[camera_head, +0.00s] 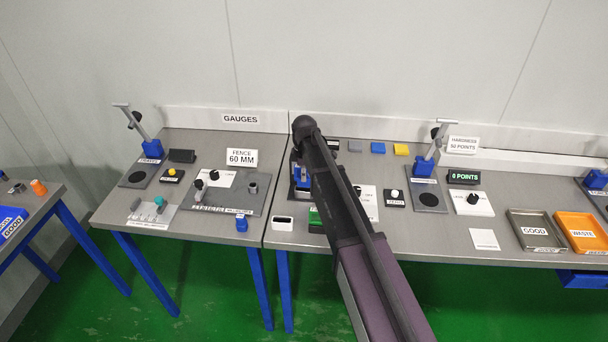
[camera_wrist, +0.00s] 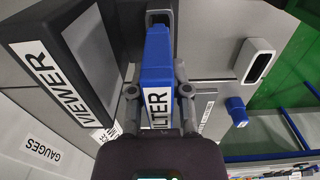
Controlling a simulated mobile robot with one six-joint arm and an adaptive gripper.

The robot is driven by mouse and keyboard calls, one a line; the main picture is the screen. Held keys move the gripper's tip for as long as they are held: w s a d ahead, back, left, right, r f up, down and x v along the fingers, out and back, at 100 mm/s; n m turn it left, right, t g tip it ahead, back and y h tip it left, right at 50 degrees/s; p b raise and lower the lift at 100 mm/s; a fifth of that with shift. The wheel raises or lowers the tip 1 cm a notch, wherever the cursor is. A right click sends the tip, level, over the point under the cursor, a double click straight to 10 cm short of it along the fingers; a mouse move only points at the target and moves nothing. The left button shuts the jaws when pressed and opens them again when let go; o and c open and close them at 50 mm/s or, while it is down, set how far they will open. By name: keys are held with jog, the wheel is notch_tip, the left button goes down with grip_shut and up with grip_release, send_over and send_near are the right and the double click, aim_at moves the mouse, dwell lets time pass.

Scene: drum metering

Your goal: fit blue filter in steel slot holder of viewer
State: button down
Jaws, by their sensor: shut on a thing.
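The blue filter (camera_wrist: 157,60), a narrow blue piece with a white label ending in "LTER", is between the fingers of my gripper (camera_wrist: 159,90) in the wrist view. My gripper is shut on it. Its far end points at the grey steel slot holder (camera_wrist: 159,17) and meets or overlaps it; I cannot tell whether it is inside the slot. The dark viewer (camera_wrist: 58,62), with a pale screen and a "VIEWER" label, stands just left of the filter. In the head view my arm hides the gripper and most of the viewer.
A white box with a dark window (camera_wrist: 257,62) and a blue block (camera_wrist: 236,110) lie to the right in the wrist view. In the head view, grey (camera_head: 355,146), blue (camera_head: 378,148) and yellow (camera_head: 401,150) pieces lie at the back. A hardness stand (camera_head: 427,185) is further right.

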aim_at(304, 186)
jog(key=shift+f+b, duration=2.05)
dwell(0.7)
jog(key=c, duration=0.5)
grip_release()
jog(key=shift+r, duration=0.15)
notch_tip(304, 186, up, 10)
jog(key=p, duration=1)
jog(key=shift+f, duration=0.2)
dwell(0.7)
